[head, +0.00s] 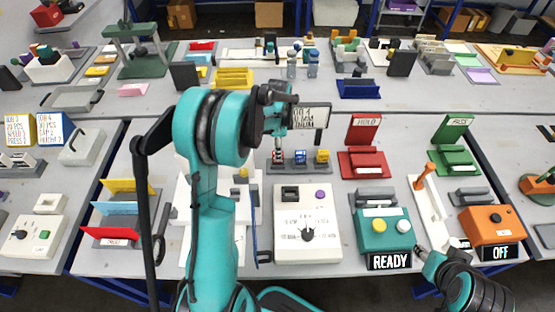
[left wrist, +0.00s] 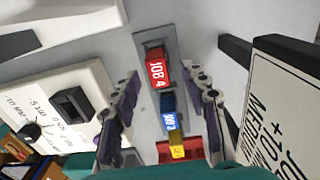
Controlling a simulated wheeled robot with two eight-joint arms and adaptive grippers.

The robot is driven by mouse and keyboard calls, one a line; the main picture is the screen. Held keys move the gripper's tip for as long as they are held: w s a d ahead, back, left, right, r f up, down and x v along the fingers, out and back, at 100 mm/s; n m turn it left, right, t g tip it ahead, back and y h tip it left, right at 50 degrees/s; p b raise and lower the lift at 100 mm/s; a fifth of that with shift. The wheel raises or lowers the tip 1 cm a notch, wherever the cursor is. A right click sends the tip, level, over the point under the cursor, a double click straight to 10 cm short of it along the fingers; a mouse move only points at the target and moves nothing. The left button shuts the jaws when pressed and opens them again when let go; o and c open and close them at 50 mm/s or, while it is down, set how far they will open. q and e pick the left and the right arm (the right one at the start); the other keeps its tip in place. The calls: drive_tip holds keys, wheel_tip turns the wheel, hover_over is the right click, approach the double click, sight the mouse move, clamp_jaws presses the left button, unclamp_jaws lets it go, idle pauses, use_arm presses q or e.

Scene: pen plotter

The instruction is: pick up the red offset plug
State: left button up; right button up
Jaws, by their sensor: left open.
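The red plug (head: 278,157), marked JOB 4 in the left wrist view (left wrist: 156,72), stands at the left end of a grey rack (head: 291,169). A blue plug (head: 300,157) and a yellow plug (head: 322,157) stand beside it in the same rack. My left gripper (head: 278,136) is above the red plug and partly hides it. In the left wrist view its fingers (left wrist: 162,105) are open and apart, with the plugs showing between and beyond them. My right gripper (head: 422,252) is low at the right, small and dark; its jaw state is unclear.
A white control box (head: 308,238) with a knob and black switch stands in front of the rack. A job card (head: 308,116) stands behind it. A red HOLD tray (head: 365,163) is to the right. A teal READY box (head: 385,230) is at front right.

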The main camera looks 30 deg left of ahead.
use_arm(q)
wheel_tip(320, 180, down, 4)
drive_tip(key=shift+s+f+b, duration=0.1)
drive_tip(key=shift+s+b, duration=0.05)
drive_tip(key=shift+b, duration=0.8)
drive_tip(key=shift+f, duration=0.3)
drive_tip(key=shift+r, duration=0.1)
drive_tip(key=shift+c, duration=1.3)
clamp_jaws()
drive_tip(key=shift+r, duration=0.1)
